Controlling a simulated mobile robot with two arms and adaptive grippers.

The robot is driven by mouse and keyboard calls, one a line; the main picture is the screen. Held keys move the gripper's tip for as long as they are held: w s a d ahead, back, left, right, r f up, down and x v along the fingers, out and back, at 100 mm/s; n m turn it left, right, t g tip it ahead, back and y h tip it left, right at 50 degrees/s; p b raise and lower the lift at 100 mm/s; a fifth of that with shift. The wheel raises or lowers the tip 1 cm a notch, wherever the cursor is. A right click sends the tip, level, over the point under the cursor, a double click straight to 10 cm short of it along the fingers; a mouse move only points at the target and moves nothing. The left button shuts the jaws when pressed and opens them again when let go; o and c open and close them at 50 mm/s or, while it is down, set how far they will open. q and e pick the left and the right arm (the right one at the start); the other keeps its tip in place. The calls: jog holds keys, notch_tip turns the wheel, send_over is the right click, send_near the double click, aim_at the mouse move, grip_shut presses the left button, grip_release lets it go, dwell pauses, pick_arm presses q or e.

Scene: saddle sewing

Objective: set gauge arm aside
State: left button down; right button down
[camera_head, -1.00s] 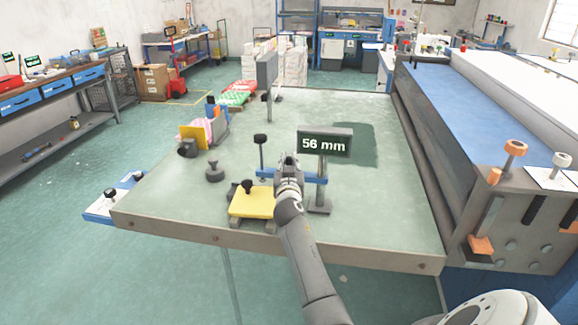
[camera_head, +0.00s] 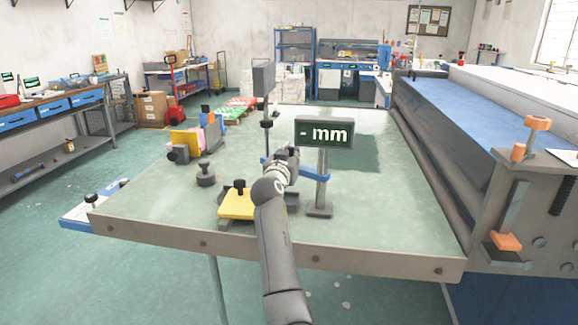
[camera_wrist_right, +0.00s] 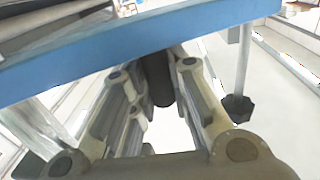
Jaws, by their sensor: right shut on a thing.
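The blue gauge arm (camera_head: 316,174) reaches left from a grey post that carries a display (camera_head: 324,133) reading "- mm". It is angled, its left end farther back, beyond the yellow block (camera_head: 236,206). A black knob (camera_head: 267,124) stands up near that end. My right gripper (camera_head: 283,160) is at the arm, partly hiding it. In the right wrist view, the blue arm (camera_wrist_right: 140,52) crosses the top, and the gripper's fingers (camera_wrist_right: 158,85) close around a dark cylinder beneath it. My left gripper is out of view.
The pale green tabletop (camera_head: 390,215) is clear on the right. A dark knobbed weight (camera_head: 205,176) and a colourful group of items (camera_head: 190,143) stand left. A grey plate on a post (camera_head: 263,78) rises behind the arm. A long blue-topped machine (camera_head: 450,105) borders the right.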

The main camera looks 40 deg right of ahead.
jog(key=shift+w+d+b, duration=0.15)
jog(key=shift+d+b, duration=0.65)
jog(key=shift+d, duration=0.3)
jog(key=c, duration=1.4)
grip_release()
jog(key=shift+d, duration=0.15)
jog(key=shift+o, duration=0.2)
jog(key=v, duration=1.2)
jog(key=shift+c, duration=0.4)
